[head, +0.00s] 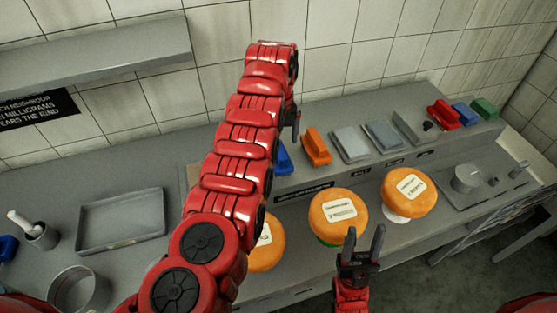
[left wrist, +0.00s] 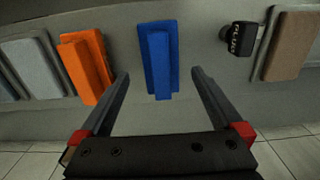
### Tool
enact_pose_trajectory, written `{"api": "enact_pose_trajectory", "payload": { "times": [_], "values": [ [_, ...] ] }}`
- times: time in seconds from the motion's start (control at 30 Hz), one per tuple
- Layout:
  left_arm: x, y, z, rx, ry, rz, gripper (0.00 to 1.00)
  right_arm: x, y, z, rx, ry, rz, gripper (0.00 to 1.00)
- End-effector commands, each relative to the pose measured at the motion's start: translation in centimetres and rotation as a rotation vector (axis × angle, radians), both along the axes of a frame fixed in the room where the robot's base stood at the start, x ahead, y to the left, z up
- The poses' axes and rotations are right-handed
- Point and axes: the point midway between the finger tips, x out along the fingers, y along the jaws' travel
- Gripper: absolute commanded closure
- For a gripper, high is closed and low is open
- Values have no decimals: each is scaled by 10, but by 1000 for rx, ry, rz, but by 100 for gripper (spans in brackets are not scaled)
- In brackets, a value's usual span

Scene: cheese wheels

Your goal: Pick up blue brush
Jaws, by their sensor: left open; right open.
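The blue brush (head: 284,158) lies on the raised grey shelf of the counter, partly hidden behind my left arm in the head view. In the left wrist view the blue brush (left wrist: 158,62) lies lengthwise, centred ahead of my left gripper (left wrist: 160,74). The left fingers are open, one to each side of the brush in the picture; I cannot tell the remaining gap in depth. In the head view my left gripper (head: 296,130) is near the brush. My right gripper (head: 362,240) is open and empty in front of the orange cheese wheels.
An orange brush (head: 316,147) lies just right of the blue one, then grey pads (head: 350,143). Red (head: 443,115), blue (head: 465,114) and green (head: 485,108) items stand at far right. Orange cheese wheels (head: 338,223) stand below. A tray (head: 122,243) is at left.

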Motion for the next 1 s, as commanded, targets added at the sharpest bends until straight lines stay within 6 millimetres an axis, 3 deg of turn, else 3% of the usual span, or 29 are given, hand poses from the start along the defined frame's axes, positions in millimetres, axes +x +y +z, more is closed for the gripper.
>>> {"api": "enact_pose_trajectory", "payload": {
  "times": [0.27, 0.5, 0.73, 1.0],
  "values": [
    [1, 0, -17, -1, -3, -1, 0, 0, 0, 7, 0, 0, 0, 50],
    [1, 2, -57, 0, 0, 0, 0, 0, 0, 3, 0, 0, 0, 50],
    [2, 2, -58, -1, -3, -1, 0, 0, 0, 4, 0, 0, 0, 50],
    [2, 2, -58, -1, -3, -1, 49, 0, 0, 4, 0, 0, 0, 50]
  ]
}}
